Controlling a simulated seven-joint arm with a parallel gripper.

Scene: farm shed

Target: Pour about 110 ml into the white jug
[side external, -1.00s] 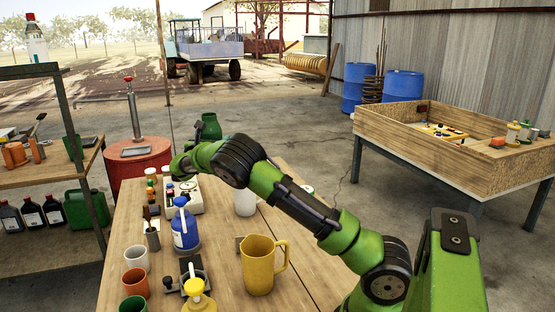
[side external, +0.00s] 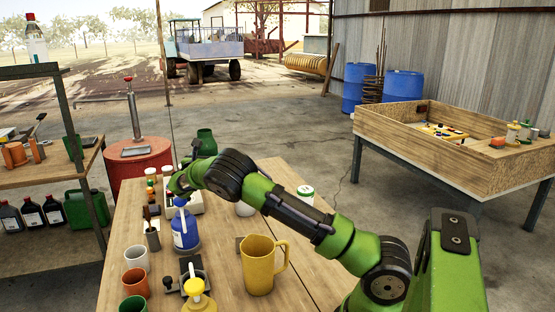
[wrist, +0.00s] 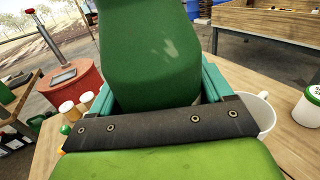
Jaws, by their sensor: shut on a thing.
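My gripper (wrist: 160,88) is shut on a green container (wrist: 150,45), with a teal finger on each side of it in the wrist view. Part of the green container (side external: 206,141) shows behind my arm in the side view, held above the far part of the table. I cannot see its mouth or contents clearly. The white jug (side external: 245,209) stands on the table, mostly hidden by my arm. In the wrist view its rim and handle (wrist: 266,108) show just right of my gripper. I cannot see any liquid in it.
A white tub with a green lid (side external: 306,193) stands right of the jug. A yellow jug (side external: 259,266), a blue bottle (side external: 185,231), cups and a yellow-topped bottle (side external: 199,297) stand nearer.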

